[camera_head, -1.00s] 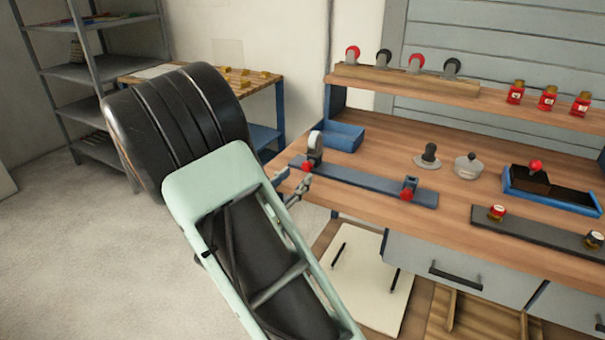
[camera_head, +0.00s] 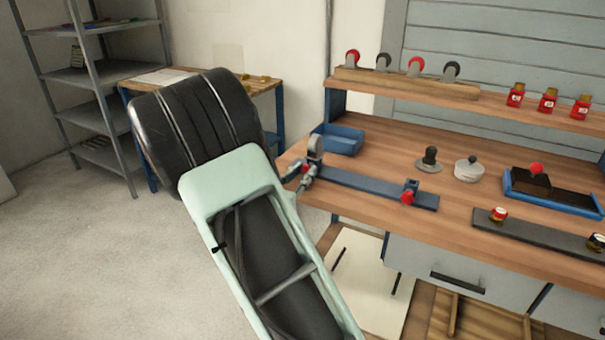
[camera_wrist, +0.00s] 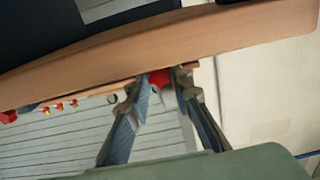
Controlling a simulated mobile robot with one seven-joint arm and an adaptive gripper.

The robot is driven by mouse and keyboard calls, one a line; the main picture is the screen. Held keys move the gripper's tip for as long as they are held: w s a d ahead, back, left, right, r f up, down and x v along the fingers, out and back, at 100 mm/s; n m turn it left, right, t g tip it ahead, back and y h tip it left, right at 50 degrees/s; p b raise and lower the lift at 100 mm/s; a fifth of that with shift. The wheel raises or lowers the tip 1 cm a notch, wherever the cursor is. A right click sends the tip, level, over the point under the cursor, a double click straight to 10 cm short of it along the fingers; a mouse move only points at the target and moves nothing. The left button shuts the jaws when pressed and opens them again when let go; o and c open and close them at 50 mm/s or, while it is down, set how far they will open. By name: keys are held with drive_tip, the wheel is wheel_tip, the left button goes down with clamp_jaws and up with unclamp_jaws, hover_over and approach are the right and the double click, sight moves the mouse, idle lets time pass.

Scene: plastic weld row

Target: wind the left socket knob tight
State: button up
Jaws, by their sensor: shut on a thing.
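The dark blue rail (camera_head: 365,188) lies along the bench's front left, with a socket at each end. The left socket holds an upright grey round part (camera_head: 315,147). The left socket knob (camera_head: 305,168) is red and mostly covered by my fingers. My gripper (camera_head: 301,177) reaches it from the front. In the wrist view, my gripper (camera_wrist: 161,82) has its two fingers on either side of the red knob (camera_wrist: 159,78), shut on it. The right socket knob (camera_head: 407,198), also red, is free at the rail's other end.
A blue bin (camera_head: 340,139) stands behind the rail. A dark-topped part (camera_head: 430,157), a pale round pot (camera_head: 468,168) and a blue tray (camera_head: 580,206) stand to the right. A grey rail (camera_head: 545,231) lies near the front edge. Floor at left is clear.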

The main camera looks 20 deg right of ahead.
drive_tip(key=shift+b, duration=0.3)
clamp_jaws()
drive_tip(key=m+b, duration=0.3)
drive_tip(key=m, duration=0.1)
drive_tip(key=shift+f+b, duration=0.2)
drive_tip(key=shift+b, duration=0.2)
drive_tip(key=shift+s+r+m+b, duration=0.1)
drive_tip(key=shift+m+b, duration=1.35)
drive_tip(key=shift+m, duration=0.35)
drive_tip(key=o, duration=1)
unclamp_jaws()
drive_tip(key=shift+d+r+p, duration=0.1)
drive_tip(key=shift+r+p, duration=0.05)
drive_tip(key=shift+p, duration=0.2)
